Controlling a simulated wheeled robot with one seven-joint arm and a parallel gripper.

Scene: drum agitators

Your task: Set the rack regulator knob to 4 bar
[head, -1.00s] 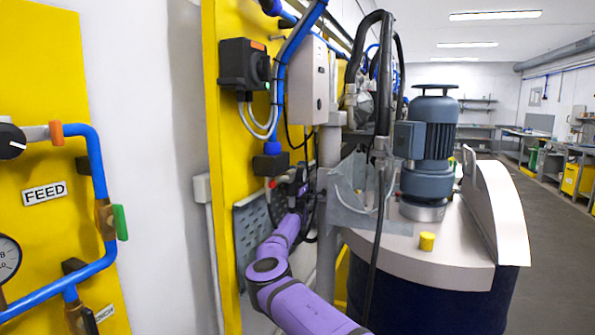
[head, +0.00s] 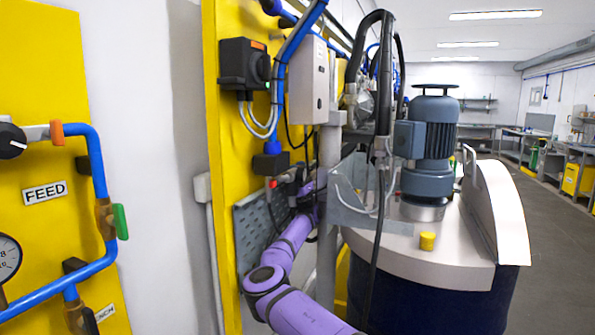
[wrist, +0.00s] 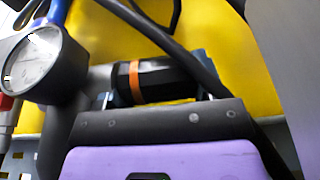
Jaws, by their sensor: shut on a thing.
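In the wrist view, a black cylindrical knob with an orange band (wrist: 147,80) lies across the middle, in front of a yellow panel; I take it for the regulator knob. My gripper (wrist: 154,88) is shut on it, with a small part of a finger showing at each end and its purple body below. A round white-faced gauge (wrist: 33,60) sits to the left; its reading is too blurred to tell. In the head view my purple arm reaches to the rack, and the knob and fingertips cannot be made out.
A dark hose (wrist: 165,40) crosses close above the knob. In the head view, a grey perforated plate (head: 250,235) and a black hanging cable (head: 372,240) are near my arm. The drum lid with motor (head: 427,150) stands to the right. The floor at far right is clear.

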